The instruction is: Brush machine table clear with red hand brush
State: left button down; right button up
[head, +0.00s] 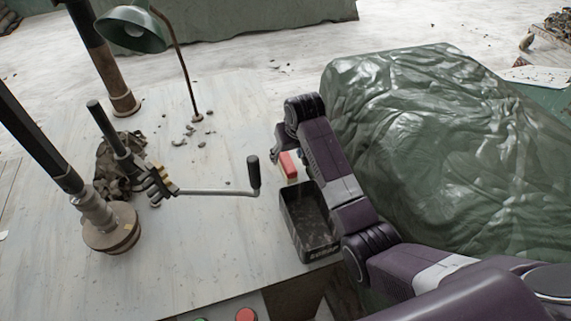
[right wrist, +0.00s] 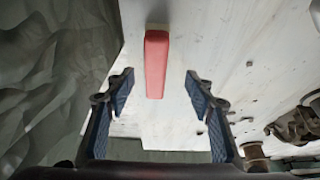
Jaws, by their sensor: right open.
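The red hand brush (head: 288,165) lies on the pale machine table (head: 225,105), just behind a dark open bin. In the head view my right arm partly covers it. In the right wrist view the brush (right wrist: 157,62) lies ahead of my right gripper (right wrist: 160,88), roughly midway between the two open fingers, with nothing held. The right gripper (head: 277,157) hangs over the table's right side. Grey clay trimmings (head: 188,133) lie scattered near the lamp's foot. My left gripper is not in view.
The dark bin (head: 304,222) stands at the table's right edge. A crank handle (head: 253,175) reaches across the middle. A green lamp (head: 131,30) and a column (head: 108,225) stand left. A green tarp-covered heap (head: 430,150) rises at right.

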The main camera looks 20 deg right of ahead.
aim_at(287, 159)
jog(key=shift+w+d+f, duration=0.15)
jog(key=shift+w+f, duration=0.45)
jog(key=shift+f, duration=0.3)
jog(key=shift+w+f, duration=0.2)
jog(key=shift+f, duration=0.5)
jog(key=shift+w+p+x, duration=0.1)
jog(key=shift+p+x, duration=0.1)
jog(key=shift+x, duration=1.15)
jog(key=shift+w+p+x, duration=0.15)
jog(key=shift+x, duration=1.2)
jog(key=shift+d+r, duration=0.15)
jog(key=shift+d, duration=0.05)
jog(key=shift+c, duration=0.6)
jog(key=c, duration=1.2)
